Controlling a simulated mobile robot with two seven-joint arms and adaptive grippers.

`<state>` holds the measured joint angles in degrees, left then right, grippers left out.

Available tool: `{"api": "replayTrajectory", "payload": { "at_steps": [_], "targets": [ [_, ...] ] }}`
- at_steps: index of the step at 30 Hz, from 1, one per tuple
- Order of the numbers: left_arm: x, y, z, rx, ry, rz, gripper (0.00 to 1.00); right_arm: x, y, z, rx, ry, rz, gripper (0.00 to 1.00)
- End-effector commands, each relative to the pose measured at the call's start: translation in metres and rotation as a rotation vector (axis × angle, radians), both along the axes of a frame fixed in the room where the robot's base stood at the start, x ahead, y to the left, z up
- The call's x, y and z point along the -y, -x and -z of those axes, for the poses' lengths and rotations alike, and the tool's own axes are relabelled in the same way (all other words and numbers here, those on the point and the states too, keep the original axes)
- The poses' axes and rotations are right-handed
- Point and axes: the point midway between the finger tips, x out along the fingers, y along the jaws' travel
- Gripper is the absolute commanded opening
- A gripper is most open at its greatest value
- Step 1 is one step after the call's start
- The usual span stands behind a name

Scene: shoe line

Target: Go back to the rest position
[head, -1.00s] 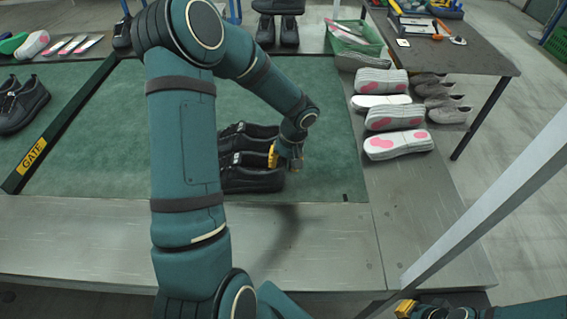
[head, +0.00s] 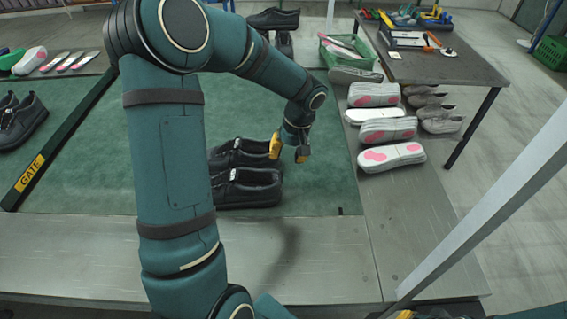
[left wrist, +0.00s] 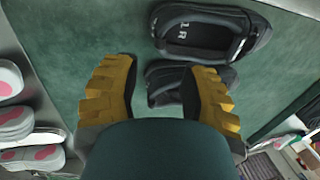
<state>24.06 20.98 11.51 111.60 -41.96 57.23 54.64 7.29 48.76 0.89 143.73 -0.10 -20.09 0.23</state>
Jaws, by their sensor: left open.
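My left gripper (head: 288,149) is open and empty, above the green mat beside the toe ends of two black shoes. The near black shoe (head: 247,190) and the far black shoe (head: 240,157) lie side by side on the mat, toes to the right. In the left wrist view the open yellow fingers (left wrist: 163,66) have nothing between them; one black shoe (left wrist: 205,32) shows whole beyond, another partly behind the fingertips. My right gripper (head: 405,315) shows only as a yellow sliver at the bottom edge, its jaws hidden.
The green mat (head: 315,190) is clear right of the shoes. White-and-pink soles (head: 391,156) and grey shoe parts line the right. A green basket (head: 350,55) and tool table (head: 450,68) stand behind.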

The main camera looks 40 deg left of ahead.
Motion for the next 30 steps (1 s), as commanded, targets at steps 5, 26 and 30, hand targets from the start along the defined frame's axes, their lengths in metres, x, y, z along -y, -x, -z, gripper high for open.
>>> {"api": "replayTrajectory", "payload": {
  "at_steps": [5, 26, 30],
  "targets": [
    [0.002, -0.002, -0.014, 0.0, 0.0, 0.002, 0.43, 0.0, 0.001, -0.003, -0.002, 0.0, -0.001, 0.0],
    [0.003, -0.002, -0.023, 0.0, 0.0, 0.001, 0.43, 0.0, 0.0, -0.01, 0.0, 0.0, 0.001, 0.0],
    [0.003, -0.002, -0.052, 0.0, 0.0, 0.001, 0.43, 0.001, -0.004, -0.039, 0.009, 0.002, 0.009, 0.0]
  ]
}}
